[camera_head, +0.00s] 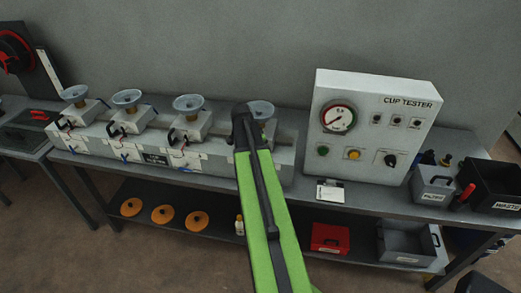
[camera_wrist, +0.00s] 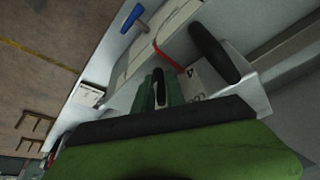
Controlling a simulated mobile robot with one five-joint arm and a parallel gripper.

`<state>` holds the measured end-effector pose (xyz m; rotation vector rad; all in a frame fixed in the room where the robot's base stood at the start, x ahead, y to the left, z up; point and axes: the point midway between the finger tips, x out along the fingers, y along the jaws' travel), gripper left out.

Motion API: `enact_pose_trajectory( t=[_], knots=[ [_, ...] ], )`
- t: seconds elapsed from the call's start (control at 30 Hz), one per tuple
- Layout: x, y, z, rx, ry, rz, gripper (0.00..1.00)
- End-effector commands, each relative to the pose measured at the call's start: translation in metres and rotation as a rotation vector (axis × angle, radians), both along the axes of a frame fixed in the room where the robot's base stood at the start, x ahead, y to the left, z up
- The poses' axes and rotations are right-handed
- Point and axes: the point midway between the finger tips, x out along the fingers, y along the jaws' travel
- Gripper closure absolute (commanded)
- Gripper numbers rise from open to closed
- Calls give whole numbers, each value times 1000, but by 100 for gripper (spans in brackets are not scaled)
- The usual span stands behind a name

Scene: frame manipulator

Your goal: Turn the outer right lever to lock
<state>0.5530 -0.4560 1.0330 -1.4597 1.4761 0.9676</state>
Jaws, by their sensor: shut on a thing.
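The outer right unit of the white frame stands at the right end of the row, with a grey suction cup (camera_head: 262,109) on top. My green arm covers most of it in the head view. In the wrist view my gripper (camera_wrist: 158,88) has its green fingers on both sides of a small black lever (camera_wrist: 158,76) and is shut on it. A larger black handle (camera_wrist: 213,53) stands beside it, apart from the fingers, by a white block marked 4 (camera_wrist: 190,72). The lever's full angle is hidden.
A blue handle (camera_wrist: 132,17) and a red cable (camera_wrist: 160,50) lie near the gripper. More cups (camera_head: 188,103) stand left along the frame. The white cup tester box (camera_head: 365,125) stands right of my arm, with a small white card (camera_head: 330,191) in front.

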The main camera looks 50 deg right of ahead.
Motion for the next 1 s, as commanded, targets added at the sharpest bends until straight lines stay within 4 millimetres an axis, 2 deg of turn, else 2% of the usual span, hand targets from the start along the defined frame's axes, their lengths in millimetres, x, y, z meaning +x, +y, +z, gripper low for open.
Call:
enact_pose_trajectory(
  t=[0.63,0.67,0.7,1.0],
  knots=[
    [-1,3,-1,-17,43,-2,100],
    [-1,3,-1,-17,43,-2,81],
    [-1,3,-1,-18,43,-2,76],
    [-1,2,2,-21,41,-1,76]
  ],
)
